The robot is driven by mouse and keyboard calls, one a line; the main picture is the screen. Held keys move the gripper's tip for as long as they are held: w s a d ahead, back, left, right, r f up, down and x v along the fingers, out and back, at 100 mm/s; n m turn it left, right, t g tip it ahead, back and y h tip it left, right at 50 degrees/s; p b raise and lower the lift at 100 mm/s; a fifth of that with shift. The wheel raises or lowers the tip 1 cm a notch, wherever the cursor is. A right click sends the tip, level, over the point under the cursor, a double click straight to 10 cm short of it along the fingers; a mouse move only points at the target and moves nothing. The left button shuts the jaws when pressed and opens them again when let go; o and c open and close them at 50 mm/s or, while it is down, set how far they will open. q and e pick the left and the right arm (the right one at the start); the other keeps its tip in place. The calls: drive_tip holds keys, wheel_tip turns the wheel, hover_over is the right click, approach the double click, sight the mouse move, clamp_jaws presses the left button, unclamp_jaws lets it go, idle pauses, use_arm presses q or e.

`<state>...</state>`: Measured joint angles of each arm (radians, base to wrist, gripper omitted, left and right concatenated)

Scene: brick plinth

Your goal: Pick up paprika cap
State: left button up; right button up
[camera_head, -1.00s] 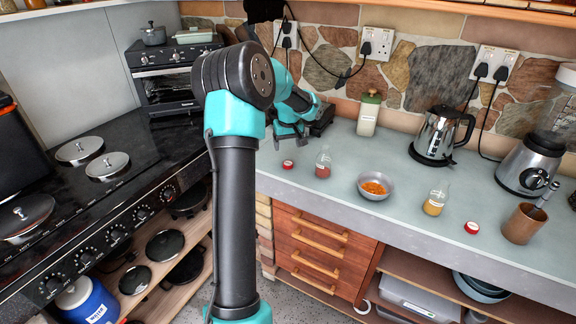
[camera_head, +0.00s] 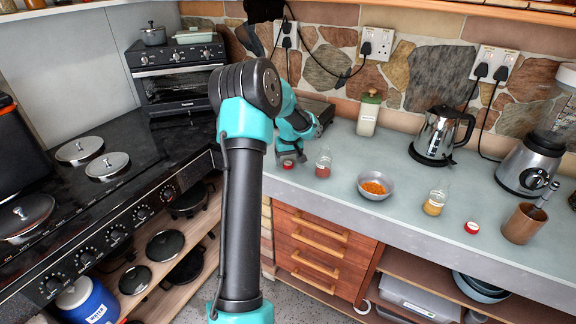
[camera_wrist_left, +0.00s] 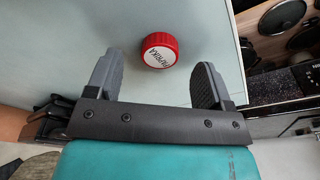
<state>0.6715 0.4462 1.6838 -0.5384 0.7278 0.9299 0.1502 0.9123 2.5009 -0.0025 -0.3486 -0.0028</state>
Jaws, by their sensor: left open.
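The paprika cap (camera_head: 288,165) is a small red cap with a white top. It lies on the grey counter near the corner beside the stove. In the left wrist view the cap (camera_wrist_left: 159,50) shows "PAPRIKA" on its top. My left gripper (camera_head: 290,157) is open and close to the cap. In the wrist view its two fingers (camera_wrist_left: 160,66) stand left and right of the cap, with a gap on each side and nothing held. The cap appears at about fingertip level in that view. My right gripper is not in view.
A small glass jar with reddish contents (camera_head: 323,164) stands just right of the cap. A bowl of orange food (camera_head: 374,187), a yellow-filled jar (camera_head: 435,203) and another red cap (camera_head: 471,227) are further right. The kettle (camera_head: 440,137) stands behind; counter between them is clear.

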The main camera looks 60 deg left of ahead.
use_arm(q)
wheel_tip(320, 180, down, 2)
drive_tip(key=shift+a+f, duration=0.1)
drive_tip(key=shift+a, duration=0.05)
idle(0.4)
drive_tip(key=c, duration=1)
